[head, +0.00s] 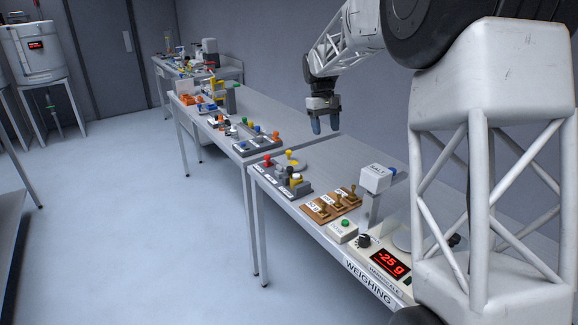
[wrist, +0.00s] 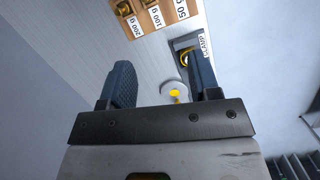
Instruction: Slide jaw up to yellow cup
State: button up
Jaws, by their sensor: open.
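My gripper (head: 325,124) hangs above the benches in the head view, its blue fingers pointing down and apart, with nothing held. In the wrist view the open fingers (wrist: 164,88) show with a pale round piece with a yellow centre (wrist: 175,94) between them, nearer the right finger. A yellow ring-shaped thing (wrist: 185,58) sits on a grey labelled block just beyond the right finger, which partly hides the block. In the head view a small yellow piece (head: 296,180) stands on a grey block on the near bench. I cannot tell which of these is the yellow cup.
A wooden weight block (head: 331,207) with labelled brass weights lies on the near bench, by a scale display (head: 389,264) reading -25 g. A white-headed post (head: 375,179) stands behind. A grey control block (head: 257,138) with coloured knobs sits on the farther bench.

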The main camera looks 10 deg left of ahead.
jog(key=w+a+f+n, duration=0.1)
jog(key=w+a+f, duration=0.6)
jog(key=w+a, duration=0.1)
jog(key=n+g+h, duration=0.1)
send_near(289, 167)
jog(key=shift+d+f, duration=0.1)
jog(key=shift+f, duration=0.5)
jog(key=shift+x, duration=3.9)
jog(key=shift+s+d, duration=0.1)
jog(key=shift+s, duration=0.05)
jog(key=shift+c, duration=0.3)
grip_shut()
